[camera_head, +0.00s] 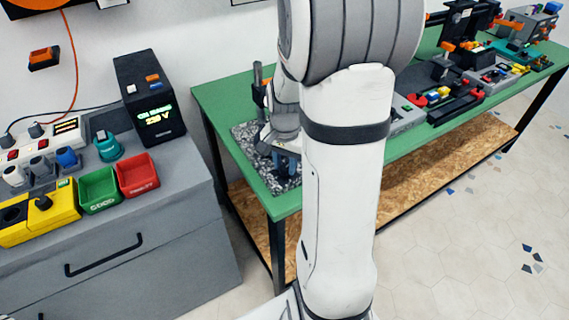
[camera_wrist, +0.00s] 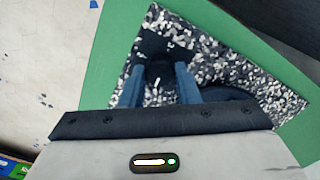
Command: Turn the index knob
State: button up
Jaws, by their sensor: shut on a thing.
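A dark index knob (camera_wrist: 160,74) stands on a black base (camera_wrist: 158,44) above a speckled black-and-white mat (camera_wrist: 205,62) in the wrist view. My gripper (camera_wrist: 160,76) has its two blue fingers on either side of the knob and is shut on it. The knob's pointer or marks are too small to read. In the head view my gripper (camera_head: 287,166) is low over the speckled mat (camera_head: 245,133) at the near-left end of the green table (camera_head: 230,93). My arm hides much of the knob's fixture there.
A dark upright post (camera_head: 257,76) stands behind my gripper. Several machines and tools (camera_head: 452,92) fill the table to the right. A grey cabinet (camera_head: 190,215) at left carries a black display box (camera_head: 150,100), a green bin (camera_head: 99,190) and a red bin (camera_head: 138,176).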

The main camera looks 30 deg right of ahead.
aim_at(285, 167)
jog(key=shift+m, duration=0.5)
jog(key=o, duration=1)
notch_tip(285, 167, up, 8)
jog(key=shift+f, duration=0.1)
dwell(0.4)
jog(key=s+a+r+n+t, duration=0.1)
jog(key=s+a+n, duration=0.3)
jog(key=s+a+r+n, duration=0.1)
jog(key=s+a+n, duration=0.3)
jog(key=s+a+r+n+t, duration=0.1)
jog(key=s+a+r+n, duration=0.1)
jog(key=s+a+n, duration=0.2)
jog(key=shift+s+a+t, duration=0.25)
jog(key=shift+a+t, duration=0.05)
